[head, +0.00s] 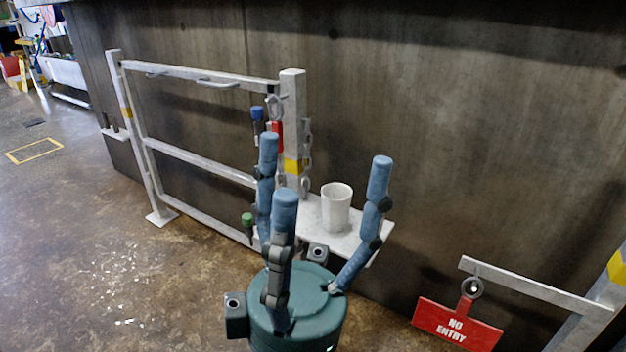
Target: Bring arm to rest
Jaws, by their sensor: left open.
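My left gripper (311,178) fills the lower middle of the head view. Its teal palm is at the bottom and its three blue fingers point up, spread apart and empty, so it is open. Behind the fingers a white mug (336,208) stands upright on a small white shelf (312,226). The mug shows between the fingers, but I cannot tell how far behind them it is. The palm and fingers hide part of the shelf. My right gripper is not in view.
A white metal gate (205,162) with a post (292,130) and hanging chain stands behind. A red no-entry sign (457,323) hangs from a bar (530,287) at lower right. A dark wall (450,120) closes the back. The floor at left is clear.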

